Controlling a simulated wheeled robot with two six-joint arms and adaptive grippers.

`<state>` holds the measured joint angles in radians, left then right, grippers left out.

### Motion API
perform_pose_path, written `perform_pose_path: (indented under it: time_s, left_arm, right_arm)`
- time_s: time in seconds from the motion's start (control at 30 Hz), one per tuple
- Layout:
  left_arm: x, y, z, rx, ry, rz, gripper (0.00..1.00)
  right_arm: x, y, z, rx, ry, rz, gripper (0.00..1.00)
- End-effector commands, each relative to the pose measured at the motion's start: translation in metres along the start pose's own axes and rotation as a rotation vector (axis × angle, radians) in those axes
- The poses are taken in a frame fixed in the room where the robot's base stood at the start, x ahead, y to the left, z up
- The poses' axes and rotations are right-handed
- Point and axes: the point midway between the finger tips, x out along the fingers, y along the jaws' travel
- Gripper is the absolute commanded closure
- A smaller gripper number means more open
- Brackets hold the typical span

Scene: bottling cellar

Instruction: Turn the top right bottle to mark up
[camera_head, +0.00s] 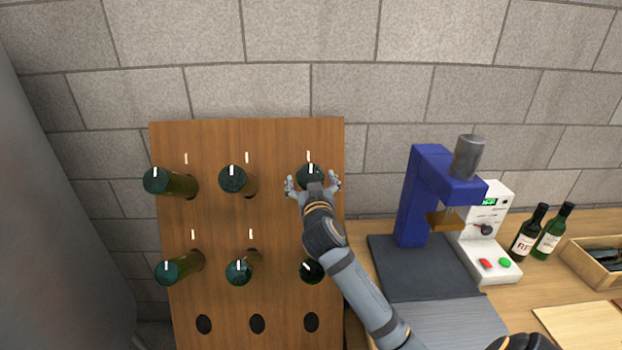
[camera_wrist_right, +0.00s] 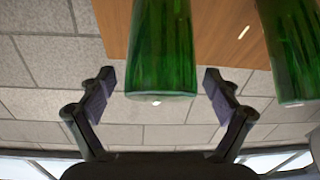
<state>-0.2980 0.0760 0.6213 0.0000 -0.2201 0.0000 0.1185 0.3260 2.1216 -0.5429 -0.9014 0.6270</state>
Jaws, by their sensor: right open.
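The top right bottle (camera_head: 310,172) sticks out of the wooden rack, its dark green base facing me. The white mark on its base looks upright, close below the white line on the board above it. My right gripper (camera_head: 313,187) is open at this bottle, one finger on each side. In the right wrist view the green bottle (camera_wrist_right: 162,50) stands between the open fingers (camera_wrist_right: 162,98), with visible gaps on both sides. The white mark shows at its near edge. My left gripper is not in view.
The wooden rack (camera_head: 216,222) holds several other bottles; the lower right bottle (camera_head: 312,271), its mark tilted left, sits below my gripper. A neighbouring bottle (camera_wrist_right: 295,45) is close in the wrist view. A blue press (camera_head: 430,185) and white control box (camera_head: 487,245) stand right.

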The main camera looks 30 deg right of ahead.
Motion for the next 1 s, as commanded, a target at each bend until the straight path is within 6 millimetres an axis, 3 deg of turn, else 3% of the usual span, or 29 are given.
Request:
perform_pose_path:
  time_s: [0.07, 0.43, 0.9, 0.93, 1.0]
  left_arm:
    - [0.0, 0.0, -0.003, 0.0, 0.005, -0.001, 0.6]
    - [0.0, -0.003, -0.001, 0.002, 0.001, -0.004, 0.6]
    - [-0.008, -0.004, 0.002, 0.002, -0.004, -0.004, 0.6]
    - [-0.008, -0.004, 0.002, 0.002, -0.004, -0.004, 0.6]
    - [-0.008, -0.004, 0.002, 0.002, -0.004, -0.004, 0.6]
  right_arm:
    - [0.0, 0.0, 0.0, 0.0, 0.0, 0.0, 0.15]
    - [0.0, 0.0, 0.0, 0.0, -0.001, 0.0, 0.64]
    - [0.0, 0.0, 0.0, -0.068, 0.0, -0.053, 0.64]
    - [0.0, 0.0, 0.0, -0.068, 0.0, -0.053, 0.31]
    - [0.0, 0.0, 0.0, -0.068, 0.0, -0.053, 0.22]
